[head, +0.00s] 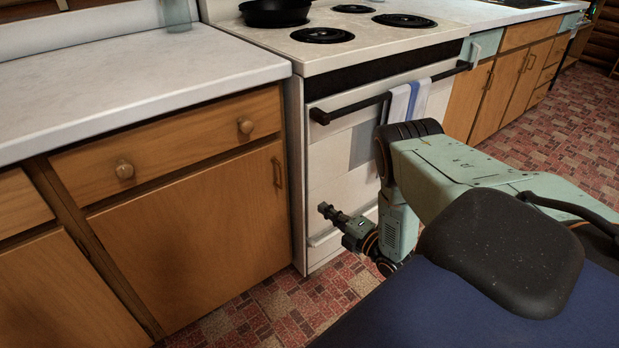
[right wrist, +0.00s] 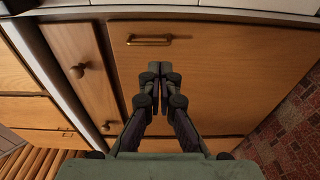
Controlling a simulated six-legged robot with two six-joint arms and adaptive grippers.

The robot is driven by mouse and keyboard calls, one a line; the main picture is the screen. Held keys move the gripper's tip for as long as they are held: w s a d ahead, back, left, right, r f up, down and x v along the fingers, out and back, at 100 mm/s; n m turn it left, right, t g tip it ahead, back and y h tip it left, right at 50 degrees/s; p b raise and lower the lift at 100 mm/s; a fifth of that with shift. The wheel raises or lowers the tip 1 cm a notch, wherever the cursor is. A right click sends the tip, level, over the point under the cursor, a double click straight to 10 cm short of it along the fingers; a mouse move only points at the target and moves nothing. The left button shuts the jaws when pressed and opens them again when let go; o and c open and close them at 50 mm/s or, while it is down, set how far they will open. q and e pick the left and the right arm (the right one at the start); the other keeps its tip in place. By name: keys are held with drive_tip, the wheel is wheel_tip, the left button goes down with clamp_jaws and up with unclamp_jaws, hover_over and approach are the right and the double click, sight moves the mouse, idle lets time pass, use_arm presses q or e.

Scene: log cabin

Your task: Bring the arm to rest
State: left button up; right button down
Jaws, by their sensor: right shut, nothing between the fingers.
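My right arm comes in from the right in the head view, folded low in front of the white stove (head: 325,190). My right gripper (head: 325,210) points left, near the lower front of the stove and the edge of the wooden cabinet. In the right wrist view my right gripper (right wrist: 160,80) has its dark fingers together with nothing between them. Behind them is a wooden cabinet door (right wrist: 220,70) with a brass handle (right wrist: 149,40). The fingers appear apart from the door. My left gripper is not in view.
A pale countertop (head: 130,85) with wooden cabinets is on the left. A black pan (head: 275,12) sits on the stove. A striped towel (head: 408,100) hangs on the oven handle. Red patterned floor (head: 560,130) lies open at the right.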

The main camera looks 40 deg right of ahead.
drive_tip(key=shift+s+f, duration=0.1)
drive_tip(key=s+a+f+m+g+h, duration=0.1)
drive_tip(key=s+f+m+g+h, duration=0.1)
drive_tip(key=s+f+m+g, duration=0.55)
drive_tip(key=s+a+f+m+g+p, duration=0.1)
drive_tip(key=s+a+f+m+g, duration=0.35)
drive_tip(key=s+a+m, duration=0.5)
drive_tip(key=s+a+r+m+g+y+p, duration=0.1)
drive_tip(key=s+a+r+m+g+p, duration=0.3)
drive_tip(key=s+a, duration=0.65)
drive_tip(key=s+a+r+n+g, duration=0.1)
drive_tip(key=s+r+n+g, duration=0.1)
drive_tip(key=r, duration=0.6)
drive_tip(key=shift+s+a+r+b, duration=0.2)
drive_tip(key=shift+s+r+b, duration=0.15)
drive_tip(key=shift+s, duration=0.3)
